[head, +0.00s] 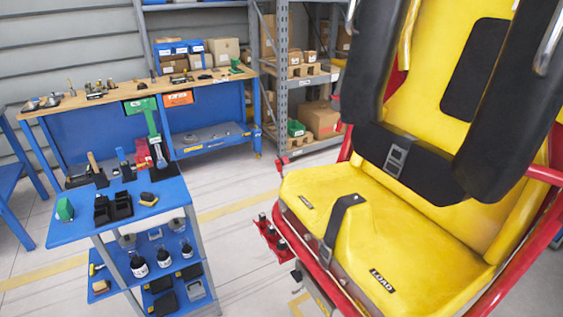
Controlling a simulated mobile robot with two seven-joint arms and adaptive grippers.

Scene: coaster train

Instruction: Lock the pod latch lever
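The coaster pod's yellow seat (345,225) fills the right side of the head view, in a red tubular frame (515,265). Black padded restraints (515,95) hang in front of its backrest. A black strap with a buckle (345,215) lies over the seat front, and another buckle (397,157) sits on the black band between the restraints. Red parts with dark knobs (272,238) stick out at the seat's lower left side. I cannot tell whether one of these is the latch lever, or its position. Neither of my grippers is in view.
A blue cart (85,228) with a green tool, black bins and bottles stands at the left front. Behind it is a wooden-topped workbench (120,93). Grey shelving (283,75) with boxes stands at the back. Pale floor (235,215) is open between cart and pod.

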